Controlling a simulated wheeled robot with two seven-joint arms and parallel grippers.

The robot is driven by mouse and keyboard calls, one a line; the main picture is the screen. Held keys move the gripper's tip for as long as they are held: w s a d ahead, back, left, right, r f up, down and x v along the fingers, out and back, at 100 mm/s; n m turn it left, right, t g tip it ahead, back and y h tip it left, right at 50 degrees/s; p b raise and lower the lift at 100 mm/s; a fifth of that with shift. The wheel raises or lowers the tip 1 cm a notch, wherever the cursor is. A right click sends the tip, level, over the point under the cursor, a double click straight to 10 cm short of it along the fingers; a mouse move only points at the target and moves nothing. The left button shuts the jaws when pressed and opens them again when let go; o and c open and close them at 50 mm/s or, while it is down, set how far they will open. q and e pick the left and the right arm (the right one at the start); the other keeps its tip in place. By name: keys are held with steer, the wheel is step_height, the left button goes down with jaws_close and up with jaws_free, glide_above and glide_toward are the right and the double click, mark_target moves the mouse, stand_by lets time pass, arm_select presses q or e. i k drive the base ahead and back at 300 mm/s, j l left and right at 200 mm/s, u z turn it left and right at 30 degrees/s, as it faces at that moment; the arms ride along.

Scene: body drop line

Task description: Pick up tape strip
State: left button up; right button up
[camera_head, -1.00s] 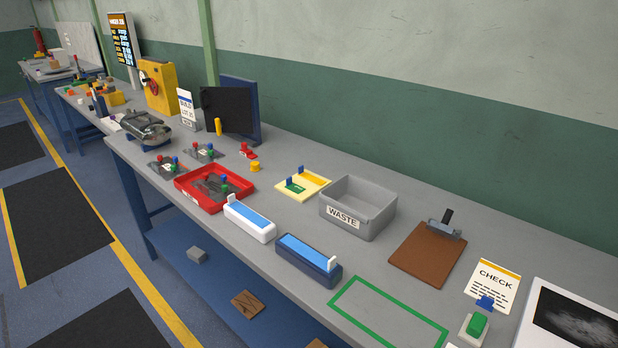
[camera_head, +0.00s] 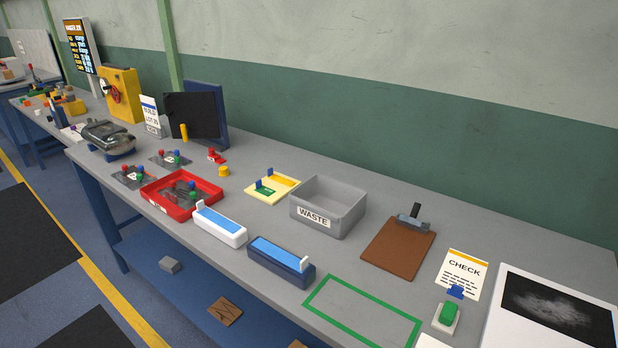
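No loose tape strip can be told for sure. A white block (camera_head: 221,238) with a bright blue strip (camera_head: 220,221) along its top and a small white upright tab at its left end stands near the bench's front edge. A dark blue block (camera_head: 263,262) beside it has a similar blue strip (camera_head: 275,252) and a white tab at its right end. Whether these blue strips are tape, I cannot tell. Neither of my grippers is in view.
A red tray (camera_head: 157,205) holding parts stands left of the white block. A grey WASTE bin (camera_head: 342,222) and a brown clipboard (camera_head: 395,255) stand behind. A green outlined area (camera_head: 400,326) is empty. A green button (camera_head: 449,312) and a screen (camera_head: 560,308) are at right.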

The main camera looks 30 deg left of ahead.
mark_target(286, 182)
steer(key=j+z, duration=0.9)
steer(key=j, duration=0.15)
steer(key=k, duration=0.05)
